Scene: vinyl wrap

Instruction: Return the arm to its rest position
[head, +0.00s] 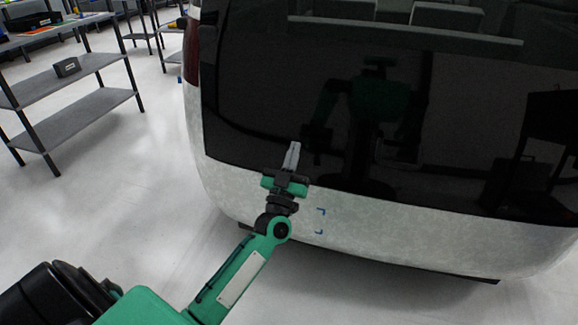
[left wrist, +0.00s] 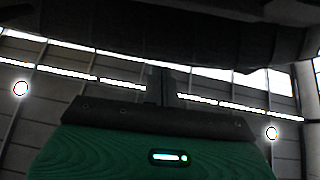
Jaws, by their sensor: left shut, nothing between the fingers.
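My left arm reaches up from the lower left in the head view. Its left gripper (head: 293,157) is shut and empty, with the fingers pointing up in front of the dark rear panel of a vehicle (head: 450,130). I cannot tell whether the fingertips touch the panel. In the left wrist view the gripper (left wrist: 160,85) shows its fingers together above the green body, with no object between them. My right gripper is not directly in view; only a dark reflection of my body shows in the panel.
The vehicle's pale lower bumper (head: 400,225) bears small blue corner marks (head: 321,221) right of my arm. A grey shelf unit (head: 75,95) with a small dark box (head: 67,67) stands at the left. The pale floor (head: 120,190) between shelf and vehicle is clear.

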